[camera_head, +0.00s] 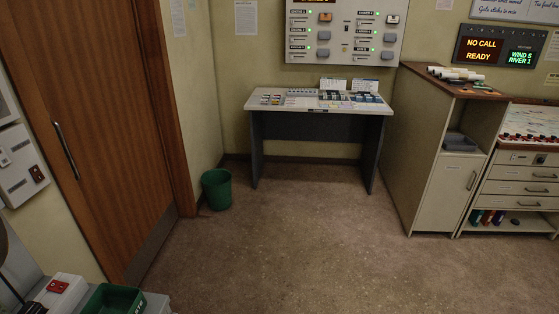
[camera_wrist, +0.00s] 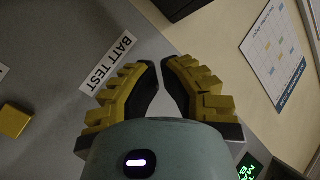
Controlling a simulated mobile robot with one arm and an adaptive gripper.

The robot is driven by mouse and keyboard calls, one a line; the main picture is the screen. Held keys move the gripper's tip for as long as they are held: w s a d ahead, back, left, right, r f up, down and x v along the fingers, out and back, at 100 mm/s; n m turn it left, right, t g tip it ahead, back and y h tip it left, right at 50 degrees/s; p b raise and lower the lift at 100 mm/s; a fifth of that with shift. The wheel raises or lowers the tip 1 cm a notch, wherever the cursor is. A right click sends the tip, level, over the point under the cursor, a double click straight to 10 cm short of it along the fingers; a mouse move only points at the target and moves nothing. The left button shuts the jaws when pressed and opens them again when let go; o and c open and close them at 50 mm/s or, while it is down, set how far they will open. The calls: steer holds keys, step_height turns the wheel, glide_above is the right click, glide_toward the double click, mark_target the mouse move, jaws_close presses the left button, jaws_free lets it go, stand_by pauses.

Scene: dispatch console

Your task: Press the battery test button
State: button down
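In the wrist view my gripper (camera_wrist: 160,66) has yellow ribbed fingers with dark pads. Their tips come close together with only a thin gap, and nothing shows between them. Beyond them lies a grey panel with a white label reading BATT TEST (camera_wrist: 109,60), just left of the fingertips. A yellow square button (camera_wrist: 15,121) is on the panel at the left edge. Whether it is the battery test button, I cannot tell; part of the panel is hidden behind my fingers. My gripper is not visible in the head view.
In the wrist view a printed card (camera_wrist: 272,52) lies on a pale surface to the right. The head view shows a desk (camera_head: 320,104) below a wall panel (camera_head: 345,32), a green bin (camera_head: 217,188), a cabinet (camera_head: 447,190) and a door (camera_head: 95,120). The floor between is clear.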

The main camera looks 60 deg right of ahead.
steer(key=s, duration=0.1)
steer(key=s+d+p, duration=0.1)
steer(key=s+d, duration=0.1)
steer(key=s, duration=0.1)
steer(key=shift+s+d+p, duration=0.1)
steer(key=shift+p, duration=0.25)
stand_by(5.8)
step_height(320, 180, up, 8)
steer(key=p, duration=0.6)
steer(key=shift+d, duration=0.1)
stand_by(0.4)
